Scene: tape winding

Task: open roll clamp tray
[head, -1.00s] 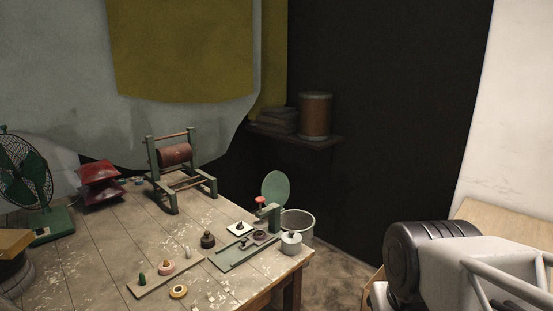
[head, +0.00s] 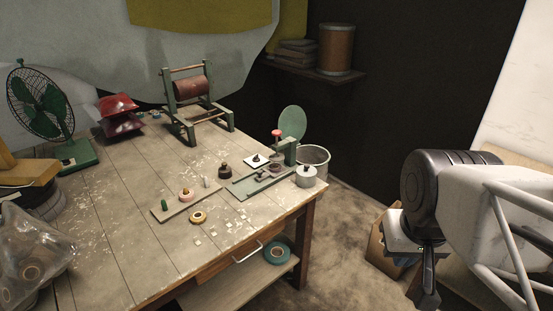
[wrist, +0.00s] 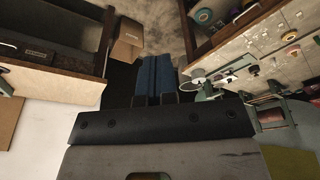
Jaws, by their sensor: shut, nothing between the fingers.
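The worn wooden table (head: 120,232) carries a green clamp device (head: 289,152) with a red knob (head: 277,133) and a pale green disc (head: 292,122), near its right corner. A flat grey-green plate (head: 248,187) lies at the device's foot. A drawer-like front with a pale bar handle (head: 247,252) shows under the table's near edge; I cannot tell whether it is a tray. My gripper (head: 427,298) hangs at the right, well apart from the table. In the wrist view, my gripper's blue fingers (wrist: 153,78) lie together, shut and empty.
A teal roll (head: 277,252) lies on a lower shelf (head: 235,288). A grey pot (head: 314,158) stands beyond the table corner. A cardboard box (head: 377,245) stands on the floor near my arm. Bare floor (head: 335,225) lies between table and gripper.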

